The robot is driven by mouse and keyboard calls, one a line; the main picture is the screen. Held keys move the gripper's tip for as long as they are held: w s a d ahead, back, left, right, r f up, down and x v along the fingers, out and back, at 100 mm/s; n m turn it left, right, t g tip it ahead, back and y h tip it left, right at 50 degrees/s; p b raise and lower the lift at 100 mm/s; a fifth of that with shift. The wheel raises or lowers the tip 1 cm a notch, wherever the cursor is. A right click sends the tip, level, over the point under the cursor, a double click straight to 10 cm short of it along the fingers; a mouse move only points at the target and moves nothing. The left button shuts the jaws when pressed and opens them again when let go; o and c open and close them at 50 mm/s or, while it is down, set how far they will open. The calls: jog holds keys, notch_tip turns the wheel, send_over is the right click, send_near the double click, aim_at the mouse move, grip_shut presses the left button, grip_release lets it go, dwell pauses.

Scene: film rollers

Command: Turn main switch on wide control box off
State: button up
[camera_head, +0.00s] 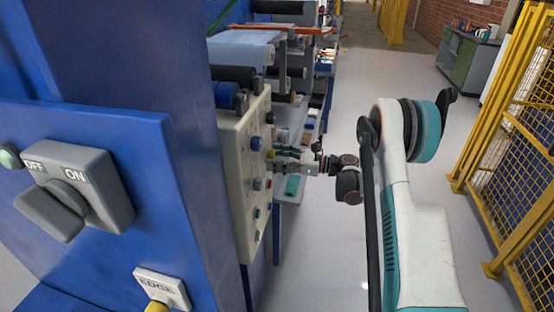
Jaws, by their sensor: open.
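A blue box (140,160) fills the left side, close to the camera. On its face is a grey rotary switch (105,192) labelled OFF at left and ON at right. Its grey handle (52,214) slants to the lower left; I cannot tell which label it selects. A beige control box (237,215) with several knobs and buttons stands beyond the blue box. My gripper (277,168) is open, beside the button face of the beige box and apart from the OFF/ON switch. Whether it touches a knob on the beige box is unclear.
A yellow-tipped control labelled EDGE (162,290) is below the switch. Rollers (240,52) and shelves of small items (312,110) line the machine behind the beige box. A yellow mesh fence (530,150) stands at right. The grey floor (325,240) between is clear except for my arm.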

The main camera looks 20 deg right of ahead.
jog(key=c, duration=1)
jog(key=shift+c, duration=0.2)
jog(key=shift+n, duration=0.3)
jog(key=n, duration=1.3)
jog(key=shift+n, duration=0.3)
jog(key=o, duration=1)
